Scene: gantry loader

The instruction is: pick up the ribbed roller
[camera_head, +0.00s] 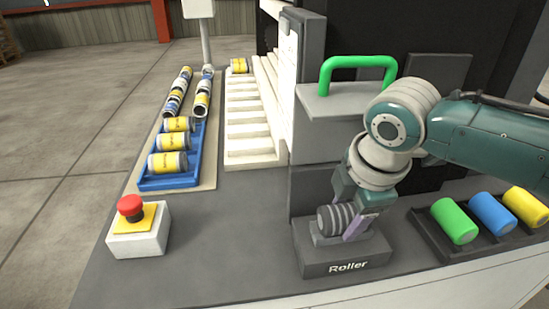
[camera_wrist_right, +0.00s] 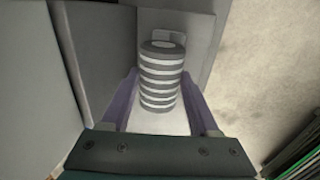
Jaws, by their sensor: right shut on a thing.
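The ribbed roller (camera_head: 338,217) is grey with lighter bands. It sits on the dark block labelled "Roller" (camera_head: 345,264) in the head view. My right gripper (camera_head: 352,218) reaches down over it, with its purple fingers on either side, shut on the roller. In the right wrist view the roller (camera_wrist_right: 161,76) lies between the two fingers (camera_wrist_right: 160,105). Whether the roller is lifted off its cradle cannot be told. My left gripper is not in view.
Green (camera_head: 454,221), blue (camera_head: 492,213) and yellow (camera_head: 526,206) cylinders lie in a dark rack at the right. A red emergency button (camera_head: 131,208) stands at the left. A blue tray (camera_head: 170,182) holds labelled cans. A green handle (camera_head: 357,62) stands behind my right arm.

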